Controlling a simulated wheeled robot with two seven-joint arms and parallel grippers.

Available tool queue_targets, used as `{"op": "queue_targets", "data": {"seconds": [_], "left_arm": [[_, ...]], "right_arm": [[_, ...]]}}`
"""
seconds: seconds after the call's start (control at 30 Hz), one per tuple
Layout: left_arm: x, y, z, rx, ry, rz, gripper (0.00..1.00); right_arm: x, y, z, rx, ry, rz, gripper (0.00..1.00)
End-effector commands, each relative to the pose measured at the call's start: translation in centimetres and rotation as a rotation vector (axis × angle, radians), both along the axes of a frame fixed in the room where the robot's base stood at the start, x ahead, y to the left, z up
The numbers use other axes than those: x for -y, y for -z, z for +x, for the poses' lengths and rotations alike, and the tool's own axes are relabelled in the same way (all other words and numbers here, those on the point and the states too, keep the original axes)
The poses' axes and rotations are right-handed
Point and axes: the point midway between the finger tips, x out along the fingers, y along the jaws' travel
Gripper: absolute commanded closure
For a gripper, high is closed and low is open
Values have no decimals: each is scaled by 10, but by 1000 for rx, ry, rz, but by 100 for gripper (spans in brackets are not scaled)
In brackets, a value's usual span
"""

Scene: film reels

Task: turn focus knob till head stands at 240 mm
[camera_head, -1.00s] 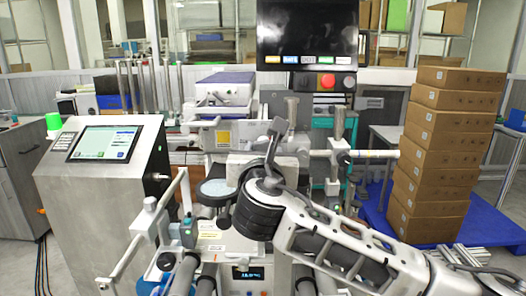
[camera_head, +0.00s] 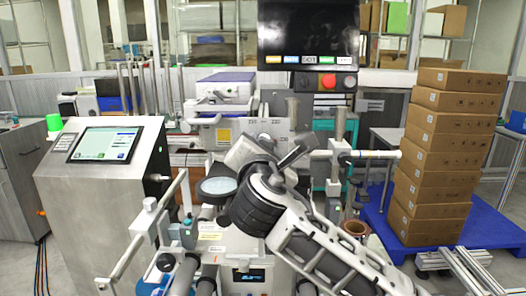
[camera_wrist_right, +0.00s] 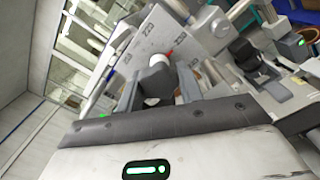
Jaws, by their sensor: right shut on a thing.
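My right gripper (camera_head: 250,150) reaches to the front of the machine in the middle of the head view, its body tilted. In the right wrist view its two fingers (camera_wrist_right: 160,88) are shut on the dark focus knob (camera_wrist_right: 154,76), which has a pale part beside it. A light scale plate (camera_wrist_right: 205,32) with printed numbers lies just beyond, with a small red pointer (camera_wrist_right: 169,53) by the knob. The plate (camera_head: 264,126) also shows behind the gripper in the head view. I cannot read the pointer's value surely. My left gripper is not in view.
A console with a touchscreen (camera_head: 105,144) stands at the left. A round pale disc (camera_head: 218,186) sits left of my wrist. A dark monitor (camera_head: 308,32) with a red button (camera_head: 327,81) is above. Stacked brown boxes (camera_head: 445,155) stand on a blue pallet (camera_head: 470,215) at the right.

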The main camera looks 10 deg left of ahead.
Motion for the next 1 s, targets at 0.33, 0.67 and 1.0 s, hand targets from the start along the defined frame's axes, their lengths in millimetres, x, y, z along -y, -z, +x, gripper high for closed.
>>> {"op": "queue_targets", "data": {"seconds": [0.33,0.67,1.0], "left_arm": [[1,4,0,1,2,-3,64],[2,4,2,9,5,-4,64],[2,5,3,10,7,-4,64]], "right_arm": [[-2,11,-1,-89,0,321,86],[-3,11,0,-152,4,619,86],[-3,11,0,-199,5,853,86]]}}
